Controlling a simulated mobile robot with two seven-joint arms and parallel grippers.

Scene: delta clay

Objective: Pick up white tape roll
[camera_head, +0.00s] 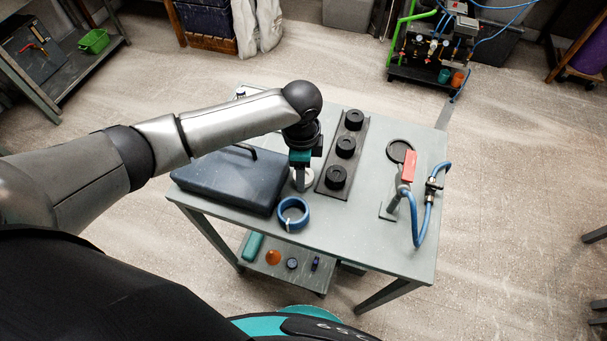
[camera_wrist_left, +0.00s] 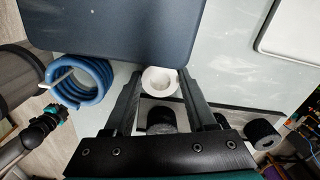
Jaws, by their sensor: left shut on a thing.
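The white tape roll (camera_head: 306,184) is at the worktable's middle, between the dark case and the black strip. It also shows in the left wrist view (camera_wrist_left: 160,81) as a white ring. My left gripper (camera_head: 300,172) points down over it, and in the wrist view its two fingertips (camera_wrist_left: 160,77) are on either side of the roll, shut on it. The fingers and wrist hide part of the roll in the head view. Whether it touches the tabletop I cannot tell.
The dark case (camera_head: 225,180) is close on the left, and a blue coil (camera_head: 293,212) lies just in front. A black strip (camera_head: 327,184) with three black cylinders stands right of the roll. A red-handled fitting (camera_head: 408,172) with blue hose is farther right.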

